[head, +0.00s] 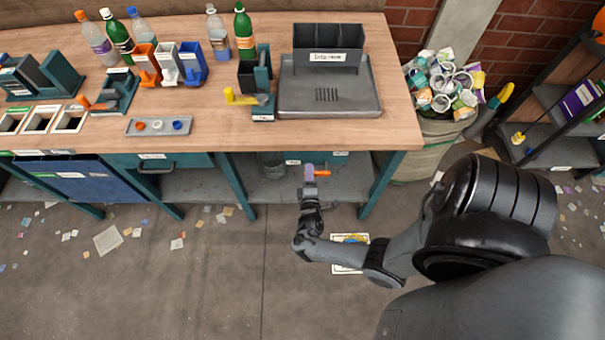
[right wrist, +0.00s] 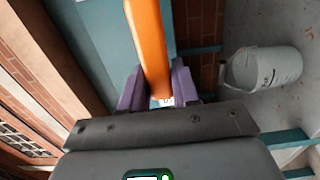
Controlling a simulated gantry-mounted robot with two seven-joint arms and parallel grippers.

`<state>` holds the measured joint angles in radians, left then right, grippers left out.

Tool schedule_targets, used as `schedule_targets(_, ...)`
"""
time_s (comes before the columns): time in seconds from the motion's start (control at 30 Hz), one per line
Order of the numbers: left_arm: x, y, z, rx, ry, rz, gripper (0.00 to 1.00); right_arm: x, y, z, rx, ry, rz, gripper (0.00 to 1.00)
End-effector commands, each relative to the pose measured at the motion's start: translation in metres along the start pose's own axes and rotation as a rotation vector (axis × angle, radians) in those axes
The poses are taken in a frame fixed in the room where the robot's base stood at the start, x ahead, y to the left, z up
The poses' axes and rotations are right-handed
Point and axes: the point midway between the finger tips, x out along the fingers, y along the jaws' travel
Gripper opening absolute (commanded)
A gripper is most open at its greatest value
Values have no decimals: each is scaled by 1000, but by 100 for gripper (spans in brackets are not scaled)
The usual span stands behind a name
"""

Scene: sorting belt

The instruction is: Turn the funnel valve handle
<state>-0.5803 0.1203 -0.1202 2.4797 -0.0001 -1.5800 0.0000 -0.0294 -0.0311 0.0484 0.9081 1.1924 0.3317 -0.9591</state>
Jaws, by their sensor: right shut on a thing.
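My right gripper (head: 311,173) is at the front edge of the workbench, low and near the under-shelf. Its purple fingers are shut on an orange handle (head: 323,173), which sticks out to the right in the head view. In the right wrist view the orange handle (right wrist: 148,45) runs up from between the purple fingertips (right wrist: 158,88). The part that the handle joins is hidden. Above it on the bench stands a grey grated tray (head: 365,105) with a dark labelled box (head: 328,38). My left gripper is not in view.
A grey bucket (head: 271,163) stands under the bench; it shows in the right wrist view (right wrist: 265,70). A yellow handle (head: 240,97) and an orange lever (head: 97,103) sit on bench devices. Bottles stand at the back. A full bin (head: 425,150) is at the right.

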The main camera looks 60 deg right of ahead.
Motion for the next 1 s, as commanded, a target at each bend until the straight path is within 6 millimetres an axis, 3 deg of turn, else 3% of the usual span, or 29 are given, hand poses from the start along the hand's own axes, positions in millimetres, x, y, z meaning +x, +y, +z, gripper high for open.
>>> schedule_targets(0.37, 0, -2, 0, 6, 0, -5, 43, 0, -2, 1, -7, -1, -3, 0)
schedule_targets(0.4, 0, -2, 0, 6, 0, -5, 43, 0, -2, 1, -7, -1, -3, 36)
schedule_targets(0.5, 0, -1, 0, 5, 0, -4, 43, 0, -2, 1, -6, -1, -3, 51)
schedule_targets(0.83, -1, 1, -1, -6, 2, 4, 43, -2, -1, 1, -5, -1, -2, 51)
schedule_targets(1.0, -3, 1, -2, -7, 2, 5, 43, -17, -1, 1, -5, -2, -5, 51)
